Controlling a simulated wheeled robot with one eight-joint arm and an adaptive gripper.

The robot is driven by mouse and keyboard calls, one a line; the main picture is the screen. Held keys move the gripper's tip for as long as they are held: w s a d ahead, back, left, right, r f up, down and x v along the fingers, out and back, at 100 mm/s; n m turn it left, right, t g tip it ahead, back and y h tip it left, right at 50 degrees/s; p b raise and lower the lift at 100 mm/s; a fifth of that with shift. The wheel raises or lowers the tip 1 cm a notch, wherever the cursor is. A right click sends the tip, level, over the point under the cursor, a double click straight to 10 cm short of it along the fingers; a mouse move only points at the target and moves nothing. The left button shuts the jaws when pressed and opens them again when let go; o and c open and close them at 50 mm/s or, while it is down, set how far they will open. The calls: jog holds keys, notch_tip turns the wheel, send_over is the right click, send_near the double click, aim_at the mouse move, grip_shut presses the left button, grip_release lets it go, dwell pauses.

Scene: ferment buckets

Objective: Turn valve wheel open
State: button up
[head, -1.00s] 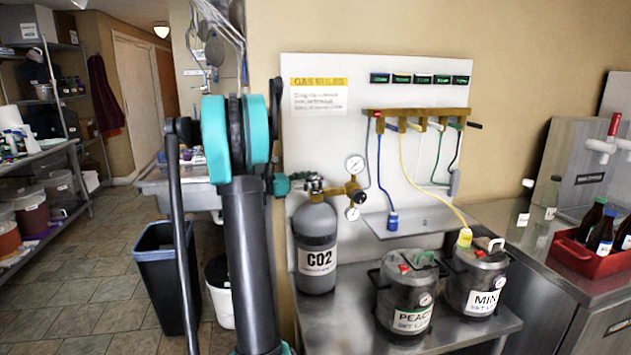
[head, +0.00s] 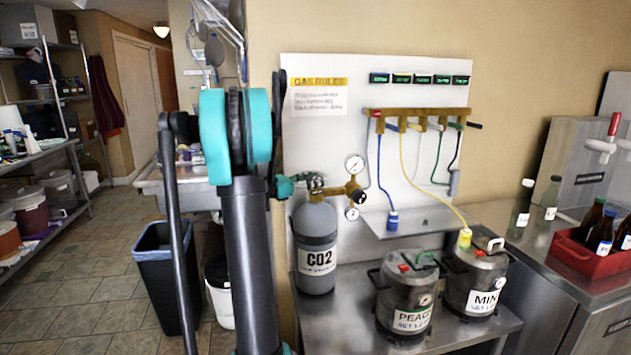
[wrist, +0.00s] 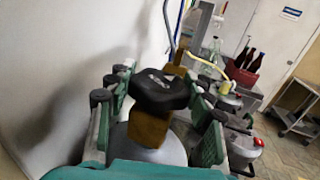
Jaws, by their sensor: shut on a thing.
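The black valve wheel (wrist: 160,90) sits on top of a brass valve (wrist: 150,128) in the wrist view. The brass valve tops the grey cylinder labelled CO2 (head: 315,250). My gripper (wrist: 160,93) has its green fingers with dark pads on either side of the wheel, and it is shut on the wheel. In the head view my gripper (head: 300,181) reaches in from the left at the cylinder's top, and the wheel there is too small and covered to make out. A brass regulator with two gauges (head: 354,188) projects to the right of the valve.
A white panel (head: 330,150) stands close behind the cylinder. A metal shelf with a blue-capped hose (head: 393,220) is to the right. Two kegs, Peach (head: 405,300) and Mint (head: 478,285), stand on the steel table (head: 350,320).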

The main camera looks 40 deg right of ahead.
jog(key=n+t, duration=0.2)
jog(key=t, duration=0.1)
jog(key=n+t, duration=0.1)
jog(key=t, duration=0.1)
jog(key=shift+s+n+t, duration=0.1)
jog(key=shift+n+t, duration=1.2)
jog(key=shift+t, duration=0.8)
jog(key=o, duration=1.2)
jog(key=shift+c, duration=0.2)
jog(key=v, duration=1.2)
jog(key=shift+r, duration=0.2)
